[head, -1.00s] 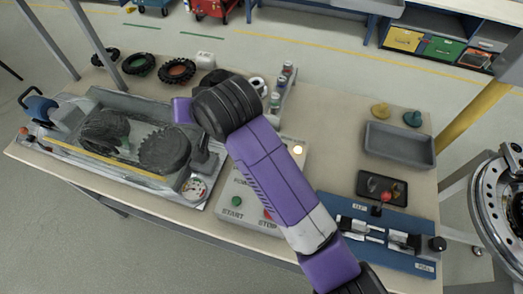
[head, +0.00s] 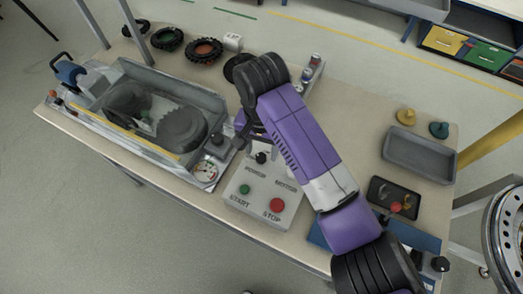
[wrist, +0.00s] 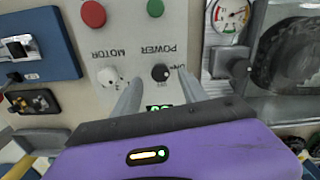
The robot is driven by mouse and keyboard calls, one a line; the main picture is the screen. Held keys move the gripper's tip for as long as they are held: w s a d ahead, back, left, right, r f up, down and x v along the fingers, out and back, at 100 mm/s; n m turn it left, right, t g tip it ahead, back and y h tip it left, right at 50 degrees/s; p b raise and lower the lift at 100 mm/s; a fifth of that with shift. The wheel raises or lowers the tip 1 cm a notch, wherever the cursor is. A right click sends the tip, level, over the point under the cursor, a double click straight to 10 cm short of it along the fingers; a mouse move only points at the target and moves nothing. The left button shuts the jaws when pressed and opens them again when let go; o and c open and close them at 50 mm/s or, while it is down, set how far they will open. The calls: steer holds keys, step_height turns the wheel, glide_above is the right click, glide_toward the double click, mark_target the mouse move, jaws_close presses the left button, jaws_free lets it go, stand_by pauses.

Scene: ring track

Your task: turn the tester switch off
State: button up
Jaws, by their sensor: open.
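The grey tester control box (head: 258,198) stands on the table's front middle, with a green START button (head: 244,189) and a red STOP button (head: 277,205). Its black POWER knob (head: 262,157) shows just below my gripper (head: 250,135). In the wrist view the black POWER knob (wrist: 160,72) lies between the open fingertips of my gripper (wrist: 160,78), with clear gaps beside it. Small "ON" lettering is beside the knob; its exact setting is hard to read. The white MOTOR knob (wrist: 108,77) is left of the fingers.
A ring-test machine (head: 150,125) with a pressure gauge (head: 207,172) stands left of the box. Rubber rings (head: 204,50) lie behind it. A grey tray (head: 420,157), a dark dish (head: 393,194) and a blue fixture (head: 318,236) are at the right.

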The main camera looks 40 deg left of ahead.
mark_target(261, 159)
steer(key=shift+f, duration=1.3)
jaws_close()
